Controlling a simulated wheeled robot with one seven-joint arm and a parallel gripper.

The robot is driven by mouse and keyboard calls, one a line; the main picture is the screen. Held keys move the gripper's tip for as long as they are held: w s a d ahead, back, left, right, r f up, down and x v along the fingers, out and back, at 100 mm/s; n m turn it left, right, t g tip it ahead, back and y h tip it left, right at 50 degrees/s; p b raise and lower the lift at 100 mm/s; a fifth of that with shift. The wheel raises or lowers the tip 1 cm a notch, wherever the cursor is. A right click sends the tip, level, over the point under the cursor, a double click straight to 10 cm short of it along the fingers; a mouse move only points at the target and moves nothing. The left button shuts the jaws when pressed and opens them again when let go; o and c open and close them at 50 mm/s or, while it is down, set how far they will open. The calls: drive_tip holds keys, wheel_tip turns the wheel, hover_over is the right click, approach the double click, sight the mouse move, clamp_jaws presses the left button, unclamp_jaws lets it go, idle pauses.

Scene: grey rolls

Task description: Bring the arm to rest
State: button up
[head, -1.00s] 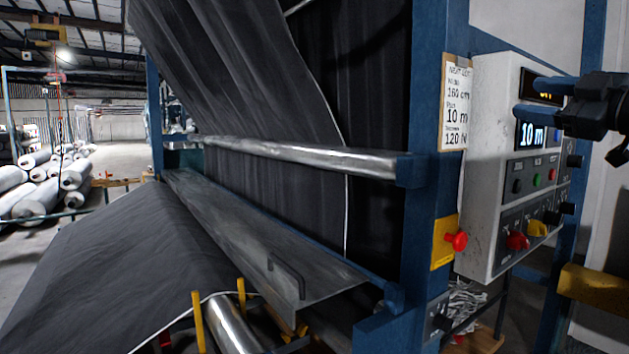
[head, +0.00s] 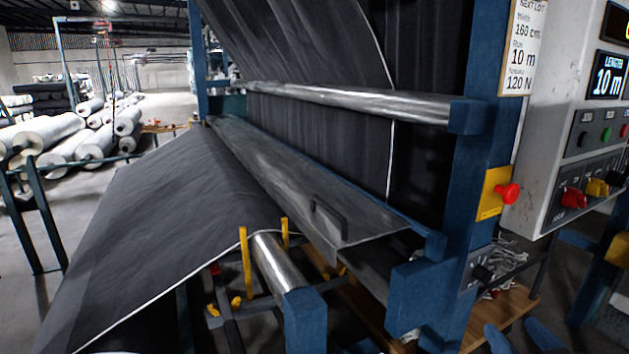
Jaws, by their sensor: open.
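My gripper (head: 516,328) shows only at the bottom edge of the head view, right of the machine's blue post. Its two blue fingertips point up and stand apart, with nothing seen between them. The rest of my gripper and arm is below the frame. The fingertips appear in front of the floor and a wooden board (head: 518,303) under the machine.
A blue-framed machine (head: 468,175) carries dark grey fabric (head: 165,215) over a steel bar (head: 340,100). A control panel (head: 565,150) with coloured knobs and a red button (head: 507,194) stand at right. White rolls (head: 60,140) lie at far left. Open floor shows at left.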

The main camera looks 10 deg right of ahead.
drive_tip(key=s+a+f+g, duration=0.1)
drive_tip(key=s+a+f, duration=0.45)
drive_tip(key=s, duration=0.45)
drive_tip(key=s+a+r+y, duration=0.1)
drive_tip(key=s+a, duration=0.2)
drive_tip(key=s, duration=0.9)
drive_tip(key=s+a+r+g+y, duration=0.1)
drive_tip(key=s+a, duration=0.3)
drive_tip(key=s, duration=0.7)
drive_tip(key=shift+s, duration=0.4)
drive_tip(key=shift+r, duration=0.1)
